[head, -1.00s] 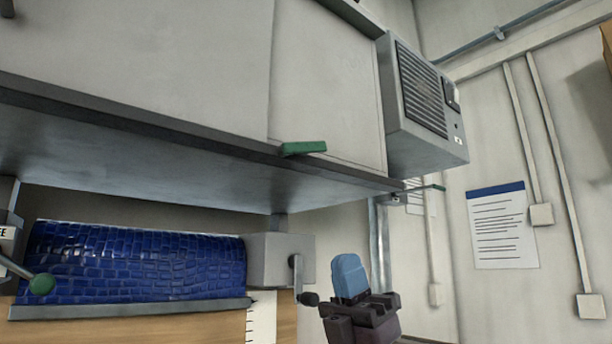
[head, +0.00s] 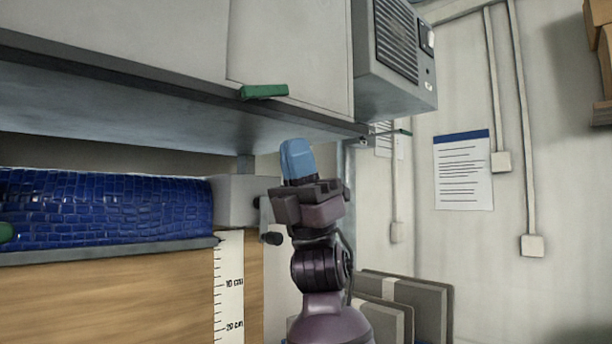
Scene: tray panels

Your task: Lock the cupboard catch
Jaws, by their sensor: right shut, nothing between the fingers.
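The cupboard (head: 290,45) hangs across the top of the head view, with two pale doors meeting at a seam. The green catch (head: 264,91) sits at the doors' lower edge by the seam, its bar lying roughly level. My right gripper (head: 297,150), with blue fingertips, is shut and empty. It points up, below and a little right of the catch, apart from it. My left gripper is out of view.
A grey vented box (head: 397,60) is on the cupboard's right side. A blue textured roll (head: 105,208) with a grey end housing (head: 236,200) lies below. A thin green-tipped rod (head: 390,133) juts out under the cupboard's right end. Boxes (head: 408,300) stand low behind my arm.

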